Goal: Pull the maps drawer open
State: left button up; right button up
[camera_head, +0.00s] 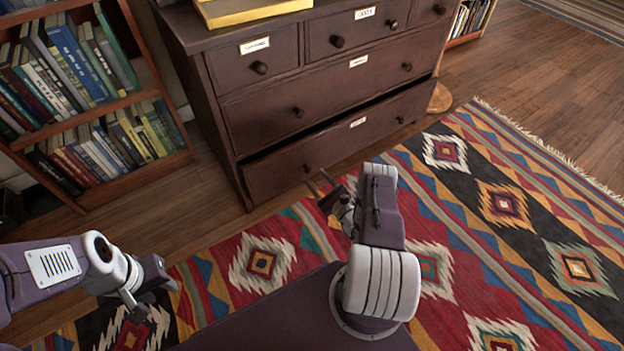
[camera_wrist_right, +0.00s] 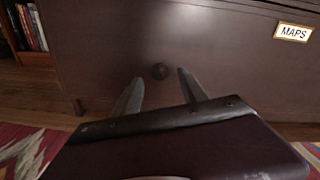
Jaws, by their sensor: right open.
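The maps drawer (camera_head: 340,137) is the bottom drawer of a dark wooden chest. A dark gap runs along its top edge, so it seems to stand slightly out. In the right wrist view its front (camera_wrist_right: 220,60) carries a MAPS label (camera_wrist_right: 293,32). Its left round knob (camera_head: 307,168) also shows in the wrist view (camera_wrist_right: 160,71). My right gripper (camera_head: 319,181) is open in front of this knob. In the wrist view the knob appears between the fingertips, apparently just beyond them. My left gripper (camera_head: 152,295) is low at the left, away from the chest; its jaw opening is unclear.
Other labelled drawers (camera_head: 330,90) above look shut. A yellow book (camera_head: 250,10) lies on the chest top. A bookcase (camera_head: 90,110) full of books stands to the left. A patterned rug (camera_head: 500,200) covers the floor before the chest, with open floor to the right.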

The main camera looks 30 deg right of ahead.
aim_at(310, 171)
jog(key=shift+w+a+f+b, duration=0.15)
jog(key=shift+w+b, duration=0.4)
jog(key=shift+w, duration=1.05)
jog(key=shift+c, duration=0.2)
grip_shut()
